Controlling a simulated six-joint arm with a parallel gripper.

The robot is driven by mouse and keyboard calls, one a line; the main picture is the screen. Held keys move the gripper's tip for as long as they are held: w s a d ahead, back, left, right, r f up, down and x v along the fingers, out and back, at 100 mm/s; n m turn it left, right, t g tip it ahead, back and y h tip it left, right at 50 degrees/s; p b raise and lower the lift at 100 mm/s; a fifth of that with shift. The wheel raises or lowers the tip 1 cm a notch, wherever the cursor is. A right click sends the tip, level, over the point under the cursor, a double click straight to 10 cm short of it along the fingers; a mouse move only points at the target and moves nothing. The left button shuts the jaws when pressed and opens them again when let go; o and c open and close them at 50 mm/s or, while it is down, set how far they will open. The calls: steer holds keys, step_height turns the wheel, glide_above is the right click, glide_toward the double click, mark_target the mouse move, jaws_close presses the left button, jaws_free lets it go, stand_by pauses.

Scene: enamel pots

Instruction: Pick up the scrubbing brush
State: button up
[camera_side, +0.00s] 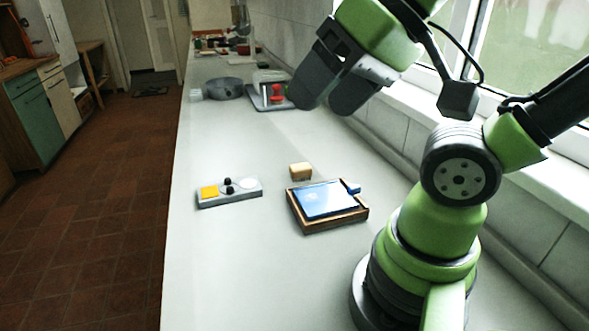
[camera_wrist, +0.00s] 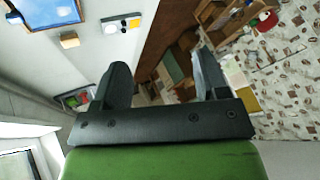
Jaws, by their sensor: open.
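A small tan block (camera_side: 301,171), possibly the scrubbing brush, lies on the pale counter just behind the wooden tray; I see no clear bristles. It also shows in the wrist view (camera_wrist: 69,40), at the upper left, outside the space between my fingers. My gripper (camera_side: 335,92) is high above the counter, beyond the block and apart from it. In the wrist view its two dark fingers (camera_wrist: 162,68) are spread, with nothing between them.
A wooden tray (camera_side: 331,226) holds a blue slab (camera_side: 328,200). A grey strip (camera_side: 246,193) with a yellow square and black knobs lies left of it. A dark pot (camera_side: 223,88) and a board with red items stand further back. The counter's near left is clear; the window wall borders the right.

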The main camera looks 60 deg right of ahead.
steer(key=shift+o, duration=0.3)
steer(key=o, duration=0.4)
steer(key=shift+c, duration=0.2)
